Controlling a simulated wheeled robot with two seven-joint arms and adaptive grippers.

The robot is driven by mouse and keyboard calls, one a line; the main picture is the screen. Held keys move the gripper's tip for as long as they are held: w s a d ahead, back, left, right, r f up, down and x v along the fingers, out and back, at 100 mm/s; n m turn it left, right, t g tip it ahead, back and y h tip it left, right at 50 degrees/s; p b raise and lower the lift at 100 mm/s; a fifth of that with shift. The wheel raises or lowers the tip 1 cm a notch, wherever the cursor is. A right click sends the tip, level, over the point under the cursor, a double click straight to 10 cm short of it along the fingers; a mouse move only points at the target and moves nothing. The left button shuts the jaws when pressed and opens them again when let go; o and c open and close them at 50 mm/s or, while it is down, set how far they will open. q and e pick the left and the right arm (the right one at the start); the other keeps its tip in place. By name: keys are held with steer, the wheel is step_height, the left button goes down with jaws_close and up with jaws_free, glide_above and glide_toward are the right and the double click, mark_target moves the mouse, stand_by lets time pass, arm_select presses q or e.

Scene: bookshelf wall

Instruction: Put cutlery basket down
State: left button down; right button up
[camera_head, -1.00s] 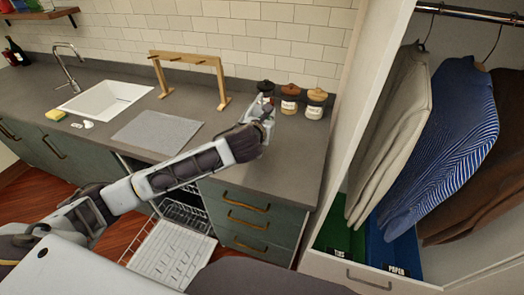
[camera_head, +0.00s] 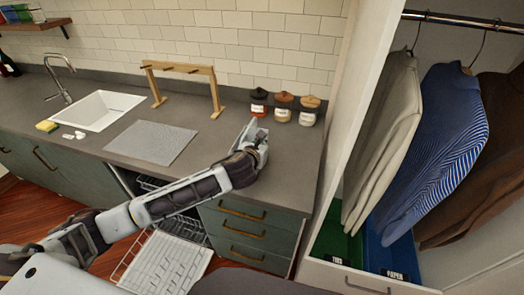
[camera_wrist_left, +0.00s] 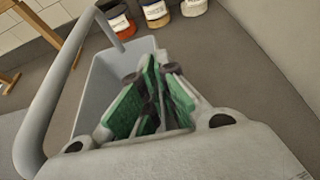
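The light grey cutlery basket (camera_head: 244,134) is at the end of my left arm, over the counter in front of the jars. In the left wrist view the basket (camera_wrist_left: 98,78) shows as a box with a thick curved handle. My left gripper (camera_head: 262,146) has its green-padded fingers (camera_wrist_left: 155,92) close together at the basket, apparently clamped on it. The exact gripped part is hidden. I cannot tell whether the basket's underside touches the counter (camera_head: 285,155). My right gripper is not in view.
Three lidded jars (camera_head: 283,106) stand at the back of the counter. A grey mat (camera_head: 152,142), wooden rack (camera_head: 213,88), sponge (camera_head: 47,126) and sink (camera_head: 100,110) lie to the left. An open dishwasher rack (camera_head: 165,262) is below. Bare counter lies right of the gripper.

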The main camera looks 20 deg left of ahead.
arm_select(q)
step_height(320, 180, down, 2)
steer(key=shift+f, duration=0.35)
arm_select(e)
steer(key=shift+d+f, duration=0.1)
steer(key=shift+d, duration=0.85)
arm_select(q)
steer(key=shift+f, duration=0.15)
steer(key=c, duration=1.6)
jaws_free()
steer(key=shift+c, duration=0.2)
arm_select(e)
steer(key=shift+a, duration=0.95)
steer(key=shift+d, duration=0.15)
